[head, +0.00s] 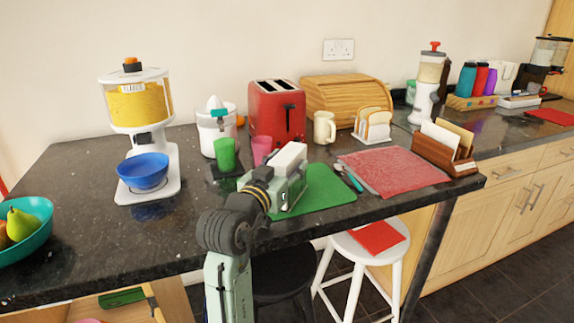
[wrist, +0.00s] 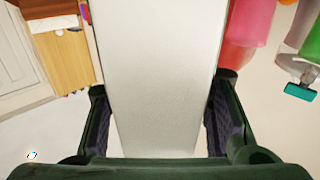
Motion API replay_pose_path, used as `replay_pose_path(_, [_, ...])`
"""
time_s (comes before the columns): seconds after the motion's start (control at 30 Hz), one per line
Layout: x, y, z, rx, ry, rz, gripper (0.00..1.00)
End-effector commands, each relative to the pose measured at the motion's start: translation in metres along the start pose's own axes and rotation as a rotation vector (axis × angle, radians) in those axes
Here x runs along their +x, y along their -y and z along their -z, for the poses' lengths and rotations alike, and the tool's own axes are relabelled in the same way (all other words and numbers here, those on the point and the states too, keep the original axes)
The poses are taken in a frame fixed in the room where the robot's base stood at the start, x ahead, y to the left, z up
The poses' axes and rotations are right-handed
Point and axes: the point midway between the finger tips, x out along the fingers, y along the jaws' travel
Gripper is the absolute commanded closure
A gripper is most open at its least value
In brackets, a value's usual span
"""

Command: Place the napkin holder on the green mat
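The green mat (head: 330,190) lies on the dark counter near its front edge, its left part hidden behind my gripper. My gripper (head: 290,178) is over the left part of the mat. A white block-like thing, apparently the napkin holder (head: 289,156), is in it. In the wrist view the napkin holder (wrist: 158,75) fills the middle as a pale slab, with the dark finger pads of my gripper (wrist: 160,118) against its two sides. The gripper looks shut on it. The gap between its underside and the mat cannot be judged.
A pink cup (head: 262,150), a green cup (head: 226,155) and a red toaster (head: 277,113) stand behind. A red cloth (head: 395,168) lies right of the mat, with a wooden letter rack (head: 446,153) beyond. A blue bowl (head: 143,172) is left. Bare counter lies left of my arm.

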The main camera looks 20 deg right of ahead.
Motion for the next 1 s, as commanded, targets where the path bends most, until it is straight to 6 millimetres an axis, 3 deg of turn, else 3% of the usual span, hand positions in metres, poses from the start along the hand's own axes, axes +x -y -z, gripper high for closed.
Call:
replay_pose_path(0.23, [0.0, 0.0, 0.001, 0.0, 0.0, 0.001, 0.36])
replay_pose_path(0.6, [-0.002, 0.001, 0.005, 0.0, -0.001, 0.001, 0.36])
replay_pose_path(0.77, [-0.026, 0.001, 0.002, 0.003, -0.003, 0.004, 0.36])
replay_pose_path(1.0, [-0.079, 0.002, 0.002, 0.002, -0.004, 0.005, 0.36])
